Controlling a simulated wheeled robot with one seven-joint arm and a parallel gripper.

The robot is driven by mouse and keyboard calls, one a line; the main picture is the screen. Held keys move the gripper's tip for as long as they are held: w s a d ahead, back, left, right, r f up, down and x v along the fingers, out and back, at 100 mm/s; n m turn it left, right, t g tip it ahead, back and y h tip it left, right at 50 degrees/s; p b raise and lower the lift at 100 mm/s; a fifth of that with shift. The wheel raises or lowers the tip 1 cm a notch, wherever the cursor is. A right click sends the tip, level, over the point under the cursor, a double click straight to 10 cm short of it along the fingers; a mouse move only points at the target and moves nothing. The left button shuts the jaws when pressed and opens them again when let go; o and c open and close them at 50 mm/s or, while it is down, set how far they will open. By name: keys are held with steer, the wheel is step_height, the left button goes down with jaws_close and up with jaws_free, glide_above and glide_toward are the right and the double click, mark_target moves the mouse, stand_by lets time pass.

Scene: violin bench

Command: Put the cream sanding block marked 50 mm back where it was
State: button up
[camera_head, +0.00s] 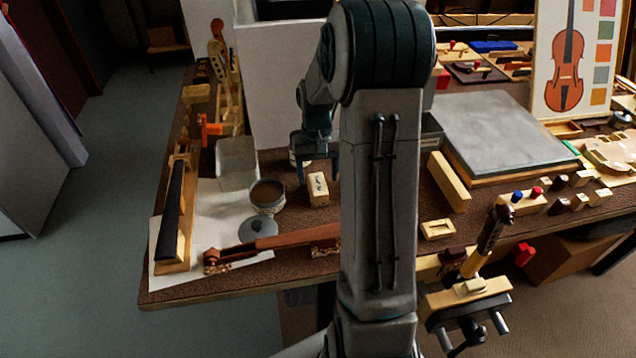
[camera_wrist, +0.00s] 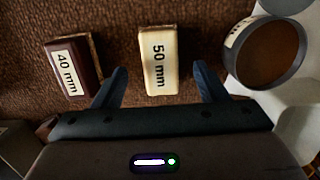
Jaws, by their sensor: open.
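The cream sanding block marked 50 mm (camera_head: 318,190) stands on the brown bench top, left of my arm in the head view. In the wrist view the cream block (camera_wrist: 158,50) lies ahead of the palm with its label readable sideways. My gripper (camera_head: 318,179) is open, one finger toward each side of the block. In the wrist view my gripper (camera_wrist: 160,78) has its fingertips apart from the block, with gaps on both sides. A dark red block marked 40 mm (camera_wrist: 74,66) lies left of the left finger in the wrist view; my arm seems to hide it in the head view.
A round tin with brown contents (camera_head: 267,192) stands close to the cream block; the tin (camera_wrist: 268,52) is right of the right finger. A grey lid (camera_head: 258,228) and a violin neck (camera_head: 275,243) lie nearer the front edge.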

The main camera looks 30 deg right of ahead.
mark_target(317, 180)
step_height(317, 180, up, 7)
steer(key=s+a+r+n+t, duration=0.1)
steer(key=s+a+r, duration=0.1)
steer(key=s+a, duration=0.5)
steer(key=s+a+r+n+t, duration=0.2)
steer(key=s+a, duration=0.5)
steer(key=s, duration=0.5)
steer(key=shift+a+r+p, duration=0.2)
steer(key=shift+r+p, duration=0.1)
steer(key=shift+r, duration=0.5)
steer(key=shift+s, duration=0.1)
